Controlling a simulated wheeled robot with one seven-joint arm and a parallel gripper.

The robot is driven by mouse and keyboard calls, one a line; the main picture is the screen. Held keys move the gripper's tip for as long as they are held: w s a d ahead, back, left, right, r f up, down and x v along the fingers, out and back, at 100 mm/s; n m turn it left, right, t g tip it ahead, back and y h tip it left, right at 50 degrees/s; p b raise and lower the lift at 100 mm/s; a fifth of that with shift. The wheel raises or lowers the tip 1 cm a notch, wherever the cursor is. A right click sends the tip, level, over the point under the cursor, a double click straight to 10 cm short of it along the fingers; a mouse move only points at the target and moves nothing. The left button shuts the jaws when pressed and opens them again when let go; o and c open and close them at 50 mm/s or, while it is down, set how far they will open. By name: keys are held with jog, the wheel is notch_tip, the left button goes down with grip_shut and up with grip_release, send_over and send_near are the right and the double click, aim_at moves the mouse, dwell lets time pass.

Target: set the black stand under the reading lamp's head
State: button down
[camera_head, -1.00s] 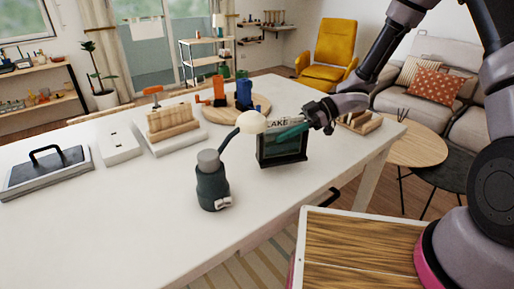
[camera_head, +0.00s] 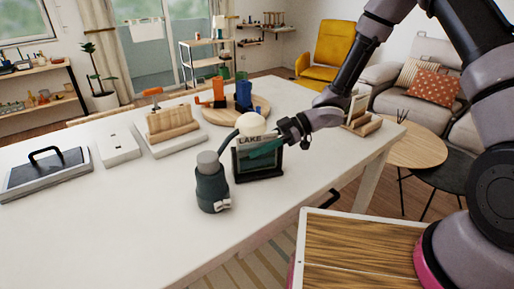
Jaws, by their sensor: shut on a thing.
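The black stand (camera_head: 259,174) is an upright dark frame with a "LAKE" label and a greenish panel. It is at the table's near right part, just right of the reading lamp (camera_head: 212,184). The lamp has a dark round base, a grey cap and a curved arm. Its cream head (camera_head: 250,124) shows just above the stand's top left edge. My gripper (camera_head: 282,140) comes in from the right and is shut on the stand's upper right side. The fingertips are hard to make out. I cannot tell whether the stand's foot touches the table.
The white table (camera_head: 130,225) has free room in front and at left. A round wooden board (camera_head: 222,114) with orange and blue items, a wooden block rack (camera_head: 172,122), a white box (camera_head: 118,148) and a black-handled tray (camera_head: 48,172) stand behind. A wooden holder (camera_head: 362,122) is at right.

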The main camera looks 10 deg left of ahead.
jog(key=shift+f, duration=0.15)
jog(key=c, duration=0.5)
grip_release()
jog(key=shift+r, duration=0.2)
jog(key=v, duration=1.2)
jog(key=shift+w+f, duration=0.1)
jog(key=shift+w, duration=0.05)
